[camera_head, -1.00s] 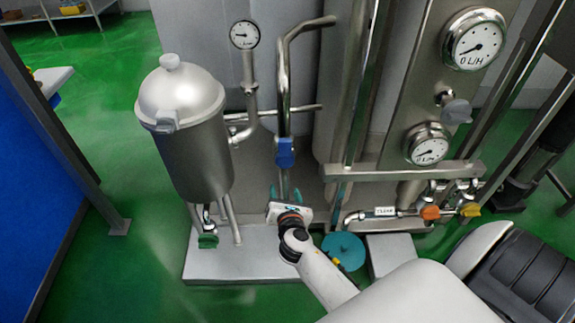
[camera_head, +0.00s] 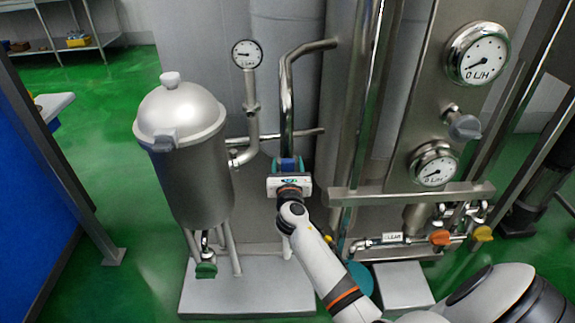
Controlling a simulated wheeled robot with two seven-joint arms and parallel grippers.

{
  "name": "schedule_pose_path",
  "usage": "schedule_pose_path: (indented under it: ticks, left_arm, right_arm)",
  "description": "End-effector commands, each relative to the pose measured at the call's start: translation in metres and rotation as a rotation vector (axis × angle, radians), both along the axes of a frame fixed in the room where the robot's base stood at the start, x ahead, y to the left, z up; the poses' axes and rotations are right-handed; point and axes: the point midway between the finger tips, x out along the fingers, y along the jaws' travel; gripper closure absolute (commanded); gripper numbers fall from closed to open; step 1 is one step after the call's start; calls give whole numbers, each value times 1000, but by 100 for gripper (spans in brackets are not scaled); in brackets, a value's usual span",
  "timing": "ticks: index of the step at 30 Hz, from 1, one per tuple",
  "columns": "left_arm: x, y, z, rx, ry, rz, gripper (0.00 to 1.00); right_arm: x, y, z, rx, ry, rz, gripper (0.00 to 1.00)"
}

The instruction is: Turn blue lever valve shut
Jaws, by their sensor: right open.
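The blue lever valve (camera_head: 288,164) sits on the bent vertical steel pipe (camera_head: 286,105) in the middle of the head view. My right gripper (camera_head: 288,166) is at the valve, with its teal fingers on either side of the blue part. The gripper is open. The white gripper body hides the lower part of the valve, so I cannot tell whether the fingers touch it or how the lever is turned. My left gripper is not in view.
A steel tank (camera_head: 187,150) with a domed lid stands left of the pipe. A round gauge (camera_head: 247,54) is close by. A gauge panel and a rail (camera_head: 410,195) with orange (camera_head: 440,237) and yellow handles stand at right. Green floor is open at left.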

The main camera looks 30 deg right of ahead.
Motion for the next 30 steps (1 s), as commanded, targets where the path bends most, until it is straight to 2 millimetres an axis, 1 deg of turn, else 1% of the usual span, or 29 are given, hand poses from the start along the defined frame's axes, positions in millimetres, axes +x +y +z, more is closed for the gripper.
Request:
schedule_pose_path:
  ticks: [4,12,14,15,22,23,30]
  left_arm:
    - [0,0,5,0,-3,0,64]
    - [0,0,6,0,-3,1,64]
    - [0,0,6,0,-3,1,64]
    - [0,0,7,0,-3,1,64]
    - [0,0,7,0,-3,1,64]
    - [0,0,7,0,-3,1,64]
    - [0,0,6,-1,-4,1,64]
  right_arm:
    - [7,-4,0,1,-1,0,44]
    - [8,-5,0,1,-1,1,44]
    - [8,-5,0,1,-1,1,53]
    - [8,-5,0,1,-1,1,60]
    - [8,-5,0,1,0,1,98]
    - [8,-5,0,1,0,1,100]
    - [7,-9,0,14,-8,1,100]
